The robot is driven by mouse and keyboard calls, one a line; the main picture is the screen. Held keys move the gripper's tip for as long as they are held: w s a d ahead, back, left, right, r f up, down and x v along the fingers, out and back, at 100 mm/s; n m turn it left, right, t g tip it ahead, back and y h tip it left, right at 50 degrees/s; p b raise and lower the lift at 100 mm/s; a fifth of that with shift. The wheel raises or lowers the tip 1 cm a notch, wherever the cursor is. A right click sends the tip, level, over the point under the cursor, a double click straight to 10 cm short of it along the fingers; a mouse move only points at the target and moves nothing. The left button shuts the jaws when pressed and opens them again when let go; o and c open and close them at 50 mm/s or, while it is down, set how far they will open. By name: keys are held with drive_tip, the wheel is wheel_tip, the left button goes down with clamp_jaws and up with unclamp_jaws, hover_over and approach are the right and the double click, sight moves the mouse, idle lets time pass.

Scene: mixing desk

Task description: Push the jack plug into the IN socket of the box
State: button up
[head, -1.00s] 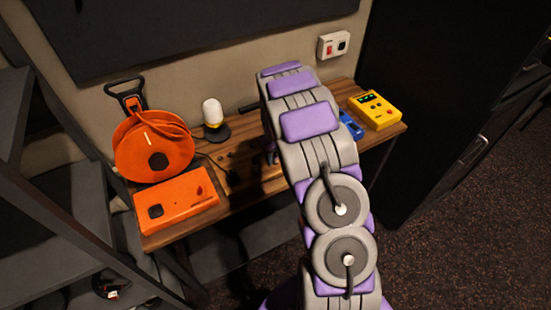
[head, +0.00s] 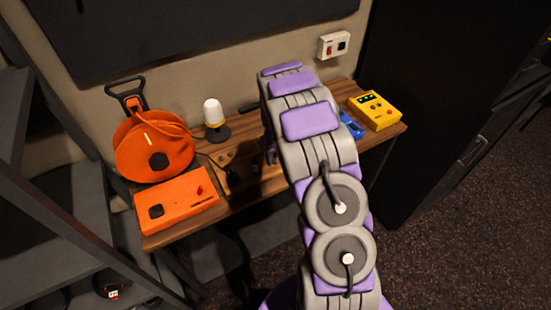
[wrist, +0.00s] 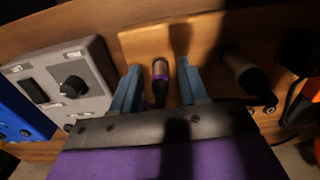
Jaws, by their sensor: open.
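A dark plug with a purple ring (wrist: 160,72), which looks like the jack plug, stands at a light wooden block in the wrist view. My gripper (wrist: 158,66) is open, with one blue-grey finger on each side of the plug. A gap shows on both sides, so the fingers do not grip it. A grey box (wrist: 85,66) with a black knob and a dark switch lies left of the gripper. I cannot make out an IN socket on it. In the head view my arm hides the plug and the grey box.
A dark cylinder (wrist: 238,68) stands close right of the gripper. A blue box (wrist: 22,115) lies far left. The desk also holds an orange box (head: 178,208), an orange reel (head: 150,150), a lamp (head: 213,113) and a yellow box (head: 376,110). A wall (head: 235,75) rises behind.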

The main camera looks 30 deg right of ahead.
sight(275, 154)
drive_tip(key=shift+c, duration=0.2)
idle(0.3)
clamp_jaws()
drive_tip(key=shift+r, duration=0.15)
idle(0.4)
drive_tip(key=shift+r+p, duration=1.2)
drive_tip(key=shift+r, duration=1.7)
